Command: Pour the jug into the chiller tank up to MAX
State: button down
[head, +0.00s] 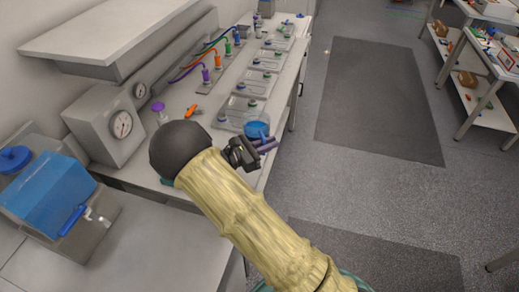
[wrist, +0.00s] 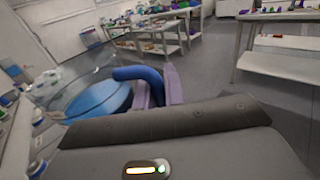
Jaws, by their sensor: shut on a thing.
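The jug (head: 256,128) is clear with blue liquid in it. My gripper (head: 267,146) is shut on its blue handle, in front of the bench row. In the wrist view the purple fingers of my gripper (wrist: 161,86) close on the blue handle, and the jug (wrist: 98,108) with its liquid is at left. I cannot tell whether the jug touches the bench. A grey box with a round gauge (head: 106,124) stands on the bench at left. I cannot tell whether it is the chiller tank. No MAX mark can be read.
A blue container with a tap (head: 50,197) stands at the near left. Clear-lidded boxes (head: 256,83) and coloured cables line the bench (head: 190,120). An overhead shelf (head: 110,38) hangs at left. The floor (head: 310,170) to the right is open.

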jog(key=w+d+f+n+t+y, duration=0.3)
jog(key=d+f+n+t+y, duration=0.15)
jog(key=n+t+y, duration=0.4)
jog(key=s+d+f+n+y+b, duration=0.1)
jog(key=d+f+y+b, duration=0.1)
jog(key=f, duration=0.5)
jog(key=s+d+f+n+t+y+b, duration=0.1)
jog(key=d+f+y+b, duration=0.1)
jog(key=f, duration=0.5)
jog(key=s+d+f+n+y+b, duration=0.2)
jog(key=f+y+b, duration=0.1)
jog(key=f+b, duration=0.2)
jog(key=shift+f+t+y, duration=0.35)
jog(key=shift+f, duration=0.55)
jog(key=shift+s, duration=0.1)
jog(key=shift+d, duration=0.3)
